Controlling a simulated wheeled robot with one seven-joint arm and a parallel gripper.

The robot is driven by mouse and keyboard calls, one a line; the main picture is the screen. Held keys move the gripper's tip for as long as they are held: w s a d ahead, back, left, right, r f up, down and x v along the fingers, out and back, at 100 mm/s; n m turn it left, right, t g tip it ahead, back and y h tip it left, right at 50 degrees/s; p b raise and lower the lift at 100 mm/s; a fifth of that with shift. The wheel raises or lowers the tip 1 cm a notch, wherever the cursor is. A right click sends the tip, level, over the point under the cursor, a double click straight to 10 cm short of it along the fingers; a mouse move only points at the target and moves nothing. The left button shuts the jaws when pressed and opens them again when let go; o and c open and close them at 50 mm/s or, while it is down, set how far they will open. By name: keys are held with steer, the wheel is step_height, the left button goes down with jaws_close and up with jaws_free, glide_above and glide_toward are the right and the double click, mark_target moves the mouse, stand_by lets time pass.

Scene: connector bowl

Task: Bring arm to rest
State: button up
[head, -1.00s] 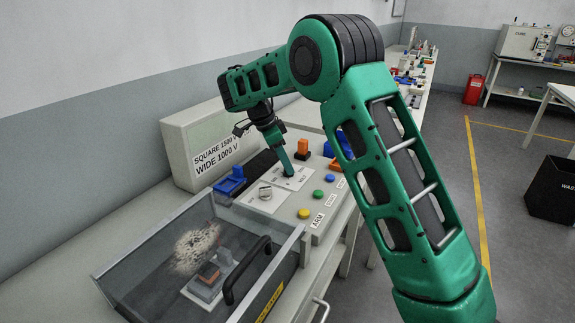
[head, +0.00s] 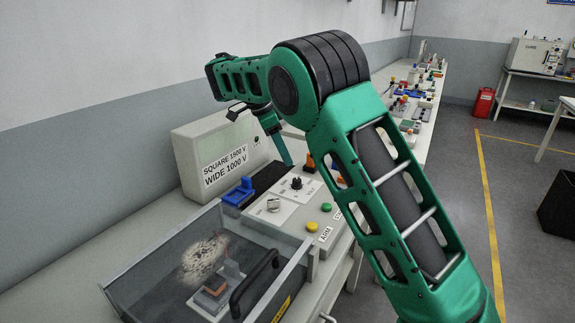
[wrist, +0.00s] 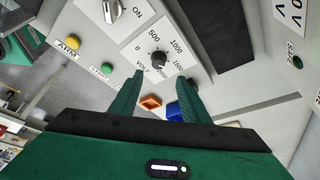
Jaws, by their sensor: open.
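My gripper (head: 287,160) is above the test bench's control panel in the head view, with my green arm bent over the bench. In the wrist view its two green fingers (wrist: 158,95) stand apart with nothing held between them. The knob also shows in the head view (head: 296,183), clear of the fingers. An orange connector (wrist: 150,102) and a blue connector (wrist: 174,109) show between and behind the fingers.
A clear-lidded test box (head: 135,285) with a black handle stands in front. A blue piece (head: 238,191), yellow button (head: 312,226) and green button (head: 326,207) are near. A red can (head: 483,103) stands on the floor.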

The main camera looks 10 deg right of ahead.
steer(key=shift+v, duration=0.75)
steer(key=s+d+r+n+g+y, duration=0.1)
steer(key=s+d+r+n, duration=0.1)
steer(key=s+d, duration=0.85)
steer(key=s+d+r+n+y, duration=0.1)
steer(key=s+d+n, duration=0.2)
steer(key=s+d, duration=0.75)
steer(key=s+d+f+n+y, duration=0.1)
steer(key=s+d+n, duration=0.15)
steer(key=s, duration=0.35)
steer(key=s+d+f+n, duration=0.1)
steer(key=s+d+f, duration=0.15)
steer(key=s, duration=0.25)
steer(key=s+a+f+n, duration=0.1)
steer(key=s+f, duration=0.2)
steer(key=s, duration=0.4)
steer(key=s+a+f+n+t+y, duration=0.1)
steer(key=s+a+f+n, duration=0.1)
steer(key=s, duration=0.6)
steer(key=shift+f+y, duration=0.3)
steer(key=shift+f, duration=0.1)
